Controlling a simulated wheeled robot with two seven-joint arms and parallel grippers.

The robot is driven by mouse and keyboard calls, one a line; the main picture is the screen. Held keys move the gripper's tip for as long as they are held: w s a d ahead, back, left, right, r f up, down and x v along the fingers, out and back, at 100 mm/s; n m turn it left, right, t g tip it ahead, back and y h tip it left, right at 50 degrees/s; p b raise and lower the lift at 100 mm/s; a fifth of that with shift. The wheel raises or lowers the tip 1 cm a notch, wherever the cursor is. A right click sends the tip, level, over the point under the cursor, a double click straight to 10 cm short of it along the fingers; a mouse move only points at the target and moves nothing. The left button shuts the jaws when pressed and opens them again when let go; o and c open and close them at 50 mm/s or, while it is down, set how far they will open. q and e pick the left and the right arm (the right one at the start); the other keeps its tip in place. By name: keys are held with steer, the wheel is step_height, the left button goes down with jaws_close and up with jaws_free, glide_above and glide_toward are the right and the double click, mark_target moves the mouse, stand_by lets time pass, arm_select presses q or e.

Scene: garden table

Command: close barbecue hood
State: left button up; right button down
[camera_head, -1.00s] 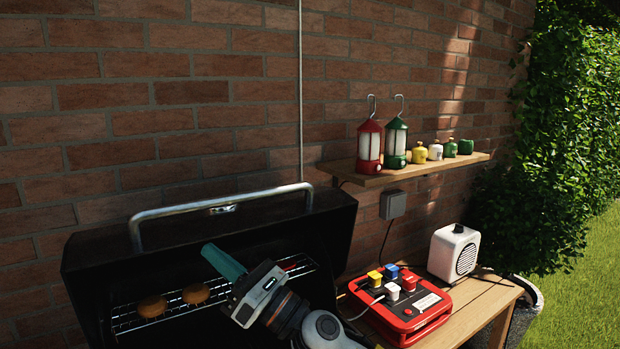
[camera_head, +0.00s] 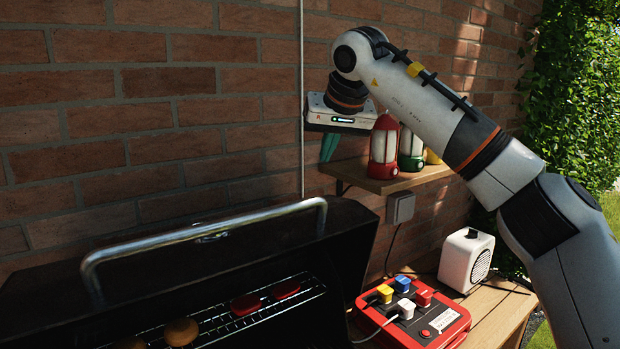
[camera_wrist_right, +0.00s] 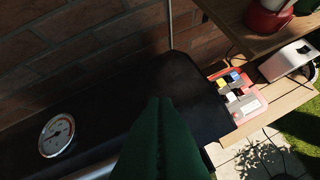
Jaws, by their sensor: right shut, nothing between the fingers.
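The black barbecue hood (camera_head: 170,262) stands open in the head view, with its silver bar handle (camera_head: 205,232) along the upper edge. In the right wrist view the hood (camera_wrist_right: 125,110) lies below my fingers, with a round gauge (camera_wrist_right: 57,135) on it; part of the handle (camera_wrist_right: 95,172) shows at the bottom edge. My right gripper (camera_head: 329,148) is raised above the hood's right end, close to the brick wall, fingers pointing down. Its green fingers (camera_wrist_right: 165,125) are together and empty, apart from the hood in the head view. My left gripper is not in view.
Patties and red pieces lie on the grill rack (camera_head: 225,320). A shelf (camera_head: 400,180) with a red lantern (camera_head: 384,148) and a green lantern (camera_head: 411,150) is just right of my gripper. A red power box (camera_head: 430,320) and white speaker (camera_head: 466,258) stand on the side table.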

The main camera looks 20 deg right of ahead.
steer(key=f, duration=0.1)
steer(key=w+f+p, duration=0.1)
steer(key=f, duration=0.1)
steer(key=f+p, duration=0.1)
steer(key=shift+w+a+f, duration=0.1)
steer(key=shift+w+f, duration=0.25)
steer(key=x, duration=0.3)
steer(key=shift+w+f+p, duration=0.2)
steer(key=shift+p, duration=0.15)
steer(key=s, duration=0.3)
steer(key=shift+s+a+f, duration=0.15)
steer(key=shift+a, duration=0.05)
steer(key=shift+s, duration=0.3)
steer(key=shift+f, duration=0.1)
steer(key=shift+a+f, duration=0.1)
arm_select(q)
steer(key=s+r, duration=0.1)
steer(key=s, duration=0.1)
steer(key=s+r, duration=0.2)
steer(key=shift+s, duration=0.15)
